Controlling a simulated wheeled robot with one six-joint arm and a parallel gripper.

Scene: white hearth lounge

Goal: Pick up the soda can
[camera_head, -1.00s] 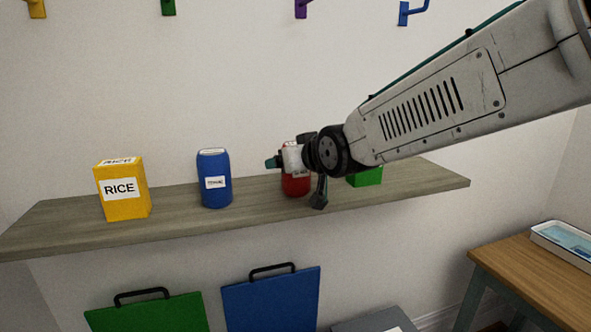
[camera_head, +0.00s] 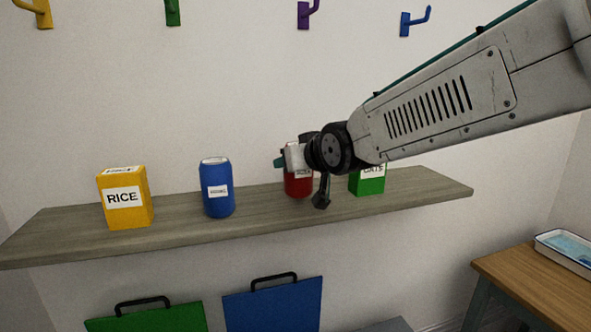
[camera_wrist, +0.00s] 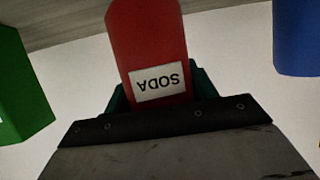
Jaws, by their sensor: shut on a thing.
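The red soda can (camera_head: 298,186) is upright at the shelf, between the blue can and the green box. In the wrist view the can (camera_wrist: 147,40) shows its white SODA label upside down, between the teal finger pads. My gripper (camera_head: 301,178) comes from the right and is shut around the can. It also shows in the wrist view (camera_wrist: 158,94). The can's upper part is partly hidden by the gripper in the head view. Its base seems slightly above the shelf, but the gap is hard to tell.
The grey wooden shelf (camera_head: 70,232) holds a yellow RICE box (camera_head: 137,212), a blue can (camera_head: 217,175) and a green box (camera_head: 369,185). Coloured hooks line the wall above. A wooden table (camera_head: 530,290) with a tray (camera_head: 575,250) stands at lower right.

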